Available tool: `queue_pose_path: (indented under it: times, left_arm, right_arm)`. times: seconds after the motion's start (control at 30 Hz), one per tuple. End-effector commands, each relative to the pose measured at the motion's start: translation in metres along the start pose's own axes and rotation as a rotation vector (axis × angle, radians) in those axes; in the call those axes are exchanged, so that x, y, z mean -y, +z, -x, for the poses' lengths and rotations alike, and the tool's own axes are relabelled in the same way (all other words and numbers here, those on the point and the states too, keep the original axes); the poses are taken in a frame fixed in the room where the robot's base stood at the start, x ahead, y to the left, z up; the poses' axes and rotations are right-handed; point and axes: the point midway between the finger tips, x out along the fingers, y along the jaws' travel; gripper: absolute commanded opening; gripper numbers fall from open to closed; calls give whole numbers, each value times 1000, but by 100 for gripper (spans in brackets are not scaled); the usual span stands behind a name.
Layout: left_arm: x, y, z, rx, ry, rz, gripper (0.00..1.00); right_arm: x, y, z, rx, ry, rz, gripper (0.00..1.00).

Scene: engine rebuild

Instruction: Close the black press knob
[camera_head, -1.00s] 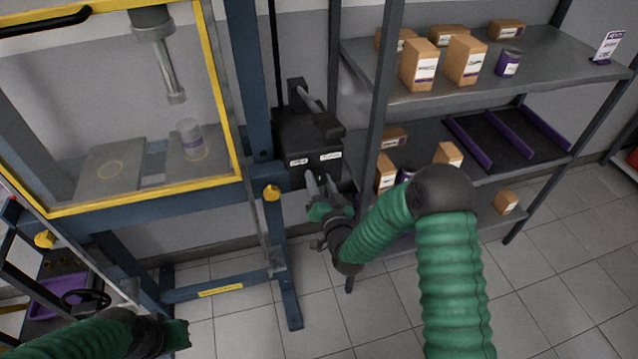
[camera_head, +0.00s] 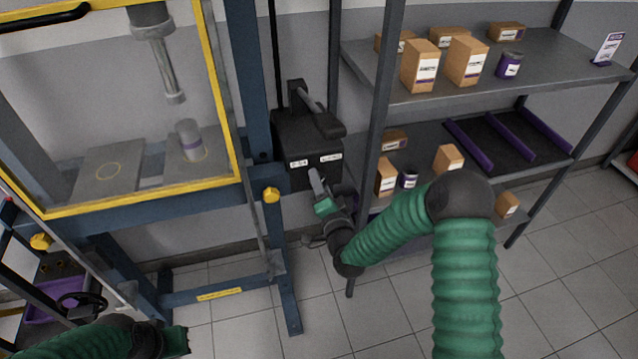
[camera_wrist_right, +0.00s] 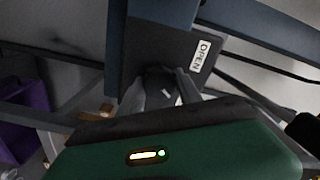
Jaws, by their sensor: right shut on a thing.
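The black press control box (camera_head: 300,135) is mounted on the right side of the blue press frame, with two white labels on its front. In the wrist view its dark face shows an OPEN label (camera_wrist_right: 200,57). My right gripper (camera_head: 317,180) is at the lower front of the box, below the labels. In the wrist view its fingers are shut on the black knob (camera_wrist_right: 165,80), which is mostly hidden between them. My left gripper (camera_head: 178,341) is low at the left, away from the box; its finger opening cannot be made out.
The press (camera_head: 110,185) with its yellow-framed guard stands at the left, a small cylinder (camera_head: 189,140) inside. A metal shelf (camera_head: 440,85) with boxes stands close to the right of the control box. Tiled floor lies open in front.

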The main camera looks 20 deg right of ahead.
Motion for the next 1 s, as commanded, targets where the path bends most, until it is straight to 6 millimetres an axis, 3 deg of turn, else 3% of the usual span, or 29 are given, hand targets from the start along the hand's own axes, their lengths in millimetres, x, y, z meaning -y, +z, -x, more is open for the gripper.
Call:
queue_pose_path:
  times: [0.37, 0.4, 0.57, 0.87, 1.0]
  left_arm:
    - [0, 0, 0, 0, 0, 0, 0]
    - [0, 0, 0, 0, 0, 0, 0]
    - [0, 0, 0, 0, 0, 0, 0]
    - [0, 0, 0, 0, 0, 0, 0]
    - [0, 0, 0, 0, 0, 0, 0]
  right_arm:
    - [-4, 0, 1, 1, 9, -6, 1]
    - [-4, 0, 1, 1, 9, -6, 44]
    - [-3, 0, 1, 0, 6, -6, 63]
    - [-1, 0, 2, 0, 3, -5, 63]
    - [-2, 0, 19, 2, 5, -5, 63]
